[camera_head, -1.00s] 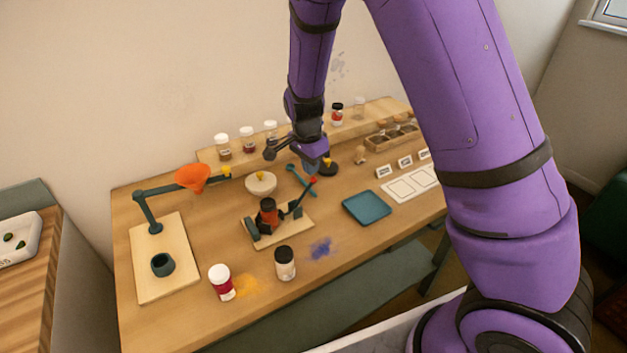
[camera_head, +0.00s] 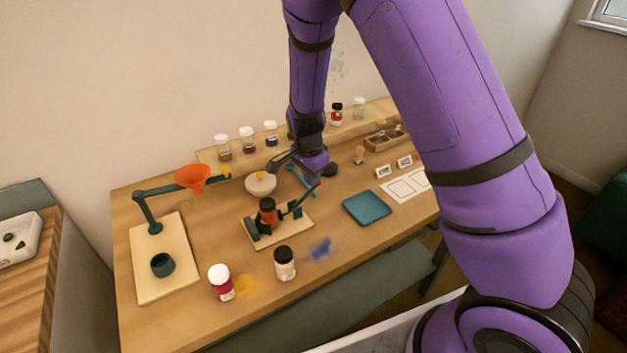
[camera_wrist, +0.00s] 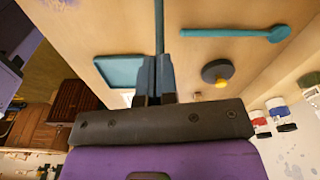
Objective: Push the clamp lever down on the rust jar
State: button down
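The rust jar (camera_head: 267,212) stands upright in a clamp fixture on a small wooden board (camera_head: 287,233) in the head view. The dark clamp lever (camera_head: 297,205) slants up to the right from beside the jar, its red tip close under my gripper (camera_head: 314,174). In the wrist view my gripper (camera_wrist: 155,75) has its two fingers close together, and I see nothing held between them. A thin teal bar (camera_wrist: 159,25), probably the lever, runs up the picture from the fingertips. Whether the fingers touch it is hidden. The jar is not visible in the wrist view.
A blue tray (camera_head: 367,208) lies right of the clamp board. A pale bowl (camera_head: 261,186) and a teal spoon (camera_wrist: 240,32) are behind it.

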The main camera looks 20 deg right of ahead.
notch_tip(320, 180, down, 2)
jog(key=shift+a+f, duration=0.1)
jog(key=shift+f, duration=0.1)
jog(key=a, duration=0.1)
jog(key=s+a+r, duration=0.1)
jog(key=shift+a, duration=0.35)
jog(key=shift+r, duration=0.2)
notch_tip(320, 180, up, 10)
jog(key=a, duration=0.1)
jog(key=shift+s+r, duration=0.25)
dwell(0.5)
jog(key=s+d+r+n+y, duration=0.1)
jog(key=s+d+r+n, duration=0.15)
jog(key=r, duration=0.25)
jog(key=s+d+r+n+y, duration=0.1)
jog(key=s+d+r, duration=0.15)
jog(key=r, duration=0.35)
jog(key=s+d+r+n+t, duration=0.2)
jog(key=s+r+n, duration=0.3)
jog(key=s, duration=0.7)
jog(key=s+d+r+n+t, duration=0.2)
jog(key=s+d+r+n, duration=0.2)
jog(key=s+r, duration=0.3)
jog(key=s+n, duration=0.1)
jog(key=s, duration=0.4)
jog(key=shift+d+r+t+h, duration=0.4)
